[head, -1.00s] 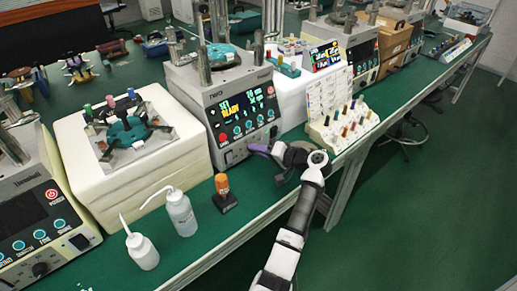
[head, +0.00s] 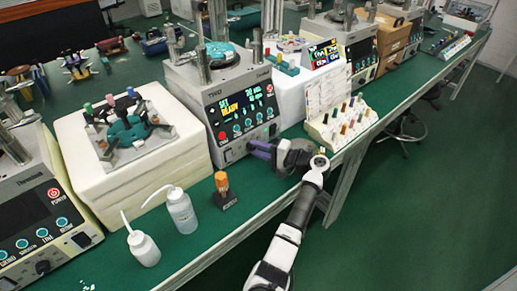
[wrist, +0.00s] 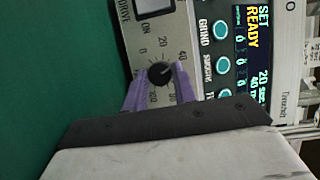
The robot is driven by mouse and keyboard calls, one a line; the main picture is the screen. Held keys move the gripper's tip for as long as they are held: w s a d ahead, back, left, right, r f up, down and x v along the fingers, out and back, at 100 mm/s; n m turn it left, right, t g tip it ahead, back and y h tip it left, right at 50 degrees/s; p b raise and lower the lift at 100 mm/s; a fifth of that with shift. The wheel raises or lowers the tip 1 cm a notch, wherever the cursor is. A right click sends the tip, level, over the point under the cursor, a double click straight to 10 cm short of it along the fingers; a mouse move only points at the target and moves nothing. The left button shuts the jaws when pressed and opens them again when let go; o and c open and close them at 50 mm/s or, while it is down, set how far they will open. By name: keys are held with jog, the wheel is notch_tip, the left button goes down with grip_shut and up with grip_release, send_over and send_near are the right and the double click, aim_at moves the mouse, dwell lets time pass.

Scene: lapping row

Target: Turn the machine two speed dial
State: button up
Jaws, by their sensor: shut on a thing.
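Machine two (head: 240,92), a grey box with a lit display reading SET READY, stands on the green bench. Its black round speed dial (wrist: 159,73) shows in the wrist view, ringed by numbers; a pale mark on it seems to point to the upper right, toward 40. My gripper (wrist: 158,82) has its two purple fingers on opposite sides of the dial and is shut on it. In the head view my gripper (head: 252,149) reaches the lower right of the machine's front panel, and its fingers hide the dial there.
A small stand with an orange-brown handle (head: 222,184) and two white squeeze bottles (head: 181,213) stand left of my arm. A rack of coloured pegs (head: 345,122) stands to the right. The bench's front edge runs beneath my arm.

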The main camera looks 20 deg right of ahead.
jog(key=o, duration=1)
jog(key=shift+d, duration=0.1)
jog(key=b+v, duration=0.3)
jog(key=v, duration=1)
jog(key=shift+s+d+b, duration=0.2)
jog(key=shift+s+b, duration=0.15)
jog(key=shift+b, duration=0.05)
